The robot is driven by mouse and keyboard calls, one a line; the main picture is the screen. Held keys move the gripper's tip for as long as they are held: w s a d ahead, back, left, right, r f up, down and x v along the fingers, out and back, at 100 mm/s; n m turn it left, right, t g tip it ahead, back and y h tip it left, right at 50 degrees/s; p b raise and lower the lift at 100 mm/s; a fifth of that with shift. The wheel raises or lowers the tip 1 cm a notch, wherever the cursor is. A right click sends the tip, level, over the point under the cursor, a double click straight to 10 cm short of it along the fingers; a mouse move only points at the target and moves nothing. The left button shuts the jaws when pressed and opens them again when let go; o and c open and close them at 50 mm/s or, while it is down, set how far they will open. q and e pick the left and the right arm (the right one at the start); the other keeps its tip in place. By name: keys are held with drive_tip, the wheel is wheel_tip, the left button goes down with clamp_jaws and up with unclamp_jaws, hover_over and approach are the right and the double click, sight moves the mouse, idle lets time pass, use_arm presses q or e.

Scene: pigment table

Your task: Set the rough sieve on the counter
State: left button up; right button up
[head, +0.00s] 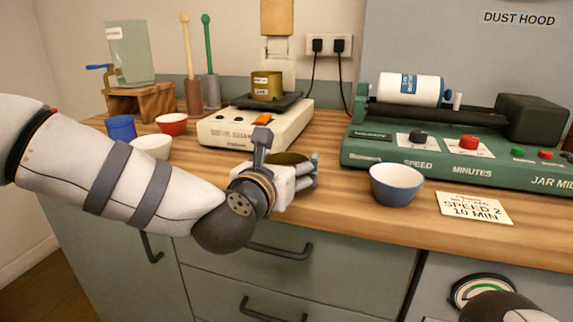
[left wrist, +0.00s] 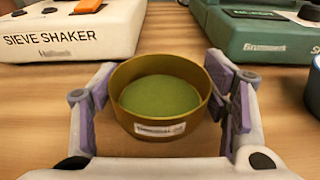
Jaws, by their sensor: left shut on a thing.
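A round brass sieve (left wrist: 160,100) with a white label and a green surface inside sits between the fingers of my left gripper (left wrist: 162,105). The label is too blurred to read. The left gripper is shut on its sides, and the sieve looks upright. In the head view only a dark olive part of the sieve (head: 290,158) shows above my left gripper (head: 300,175), near the counter's front edge. I cannot tell whether its base touches the wooden counter (head: 340,215). My right gripper is not in view; only part of my right arm shows at the bottom right.
The sieve shaker (head: 250,125) stands behind the gripper, with another brass container (head: 267,86) on top. The green jar mill (head: 450,160) stands to the right. A blue bowl (head: 397,184) and a card (head: 474,207) lie before it. White (head: 150,147) and red (head: 172,123) bowls stand left.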

use_arm(q)
drive_tip(key=shift+f, duration=0.25)
drive_tip(key=o, duration=1.2)
drive_tip(key=shift+r, duration=0.1)
